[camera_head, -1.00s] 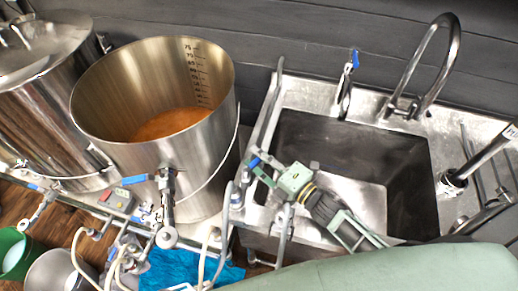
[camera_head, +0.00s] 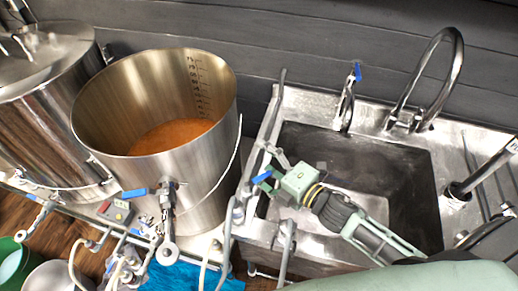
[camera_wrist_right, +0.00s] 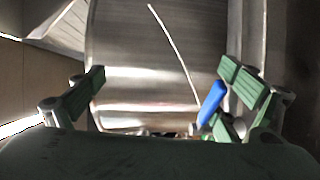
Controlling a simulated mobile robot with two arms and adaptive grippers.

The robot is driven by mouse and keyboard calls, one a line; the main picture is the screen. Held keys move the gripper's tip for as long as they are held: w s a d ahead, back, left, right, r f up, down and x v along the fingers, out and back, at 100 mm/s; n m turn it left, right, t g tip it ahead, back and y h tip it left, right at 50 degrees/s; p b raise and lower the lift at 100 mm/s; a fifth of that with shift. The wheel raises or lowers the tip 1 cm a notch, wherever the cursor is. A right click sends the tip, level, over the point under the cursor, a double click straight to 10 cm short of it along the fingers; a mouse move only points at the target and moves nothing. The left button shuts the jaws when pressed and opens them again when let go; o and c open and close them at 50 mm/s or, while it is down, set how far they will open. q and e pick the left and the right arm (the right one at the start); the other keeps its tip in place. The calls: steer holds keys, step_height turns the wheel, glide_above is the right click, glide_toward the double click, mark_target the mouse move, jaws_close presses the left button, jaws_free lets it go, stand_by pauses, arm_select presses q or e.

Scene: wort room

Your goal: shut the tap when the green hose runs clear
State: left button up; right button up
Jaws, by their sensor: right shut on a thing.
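My right gripper (camera_head: 268,170) is at the left rim of the sink, its arm reaching in from the lower right. It is shut on a small blue tap handle (camera_head: 262,177). In the right wrist view, the blue handle (camera_wrist_right: 212,103) lies against the right-hand green finger, and the fingers stand well apart. The tap body below the handle is mostly hidden. No green hose can be made out, so I cannot tell how its flow looks. My left gripper is not in view.
A steel kettle (camera_head: 215,175) of amber liquid stands left of the sink, with a blue-levered valve (camera_head: 166,195). The sink (camera_head: 405,190) has a curved faucet (camera_head: 457,60) and a blue-topped tap (camera_head: 346,100) behind it. Pale hoses (camera_head: 74,265) and a green bucket (camera_head: 12,262) are lower left.

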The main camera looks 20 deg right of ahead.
steer(key=shift+s+d+r, duration=0.25)
steer(key=shift+s+r, duration=0.5)
steer(key=shift+s, duration=0.1)
steer(key=shift+c, duration=1.1)
steer(key=shift+s+d, duration=0.2)
steer(key=shift+s, duration=0.55)
steer(key=shift+s+d, duration=0.15)
steer(key=shift+s, duration=0.55)
steer(key=shift+s+d, duration=0.2)
steer(key=shift+s, duration=0.55)
steer(key=shift+c, duration=0.9)
steer(key=v, duration=0.3)
steer(key=shift+s+a+f, duration=0.1)
steer(key=shift+s+a, duration=0.1)
steer(key=shift+s, duration=0.2)
steer(key=c, duration=0.8)
steer(key=shift+a+f, duration=0.1)
steer(key=shift+f, duration=0.15)
